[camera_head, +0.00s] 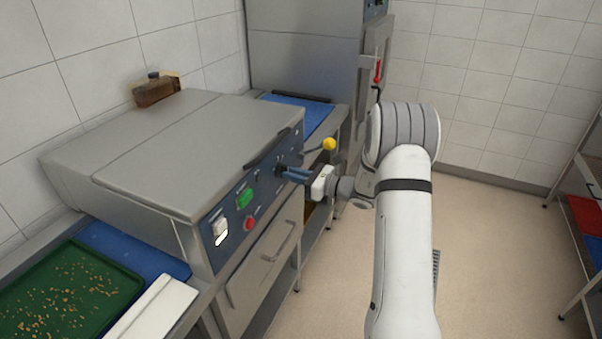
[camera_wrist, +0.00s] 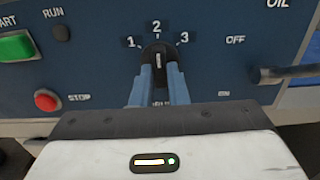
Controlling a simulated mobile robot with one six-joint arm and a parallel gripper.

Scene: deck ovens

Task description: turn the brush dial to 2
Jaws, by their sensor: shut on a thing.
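The brush dial (camera_wrist: 157,54) is a black round knob on the blue control panel (camera_wrist: 90,75), with the numbers 1, 2 and 3 printed around its top. Its white mark stands about upright, toward the 2. My gripper (camera_wrist: 158,72) has its two blue fingers shut on the dial from either side. The label under the dial is mostly hidden by the fingers. In the head view my gripper (camera_head: 283,172) reaches the panel from the right, and its fingers hide most of the dial.
Left of the dial are a green start button (camera_wrist: 17,46) and a red stop button (camera_wrist: 46,100). Right of it is a dark lever (camera_wrist: 280,74) between OFF and ON. A yellow-knobbed lever (camera_head: 329,144) stands close above my wrist. The floor (camera_head: 490,240) at right is clear.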

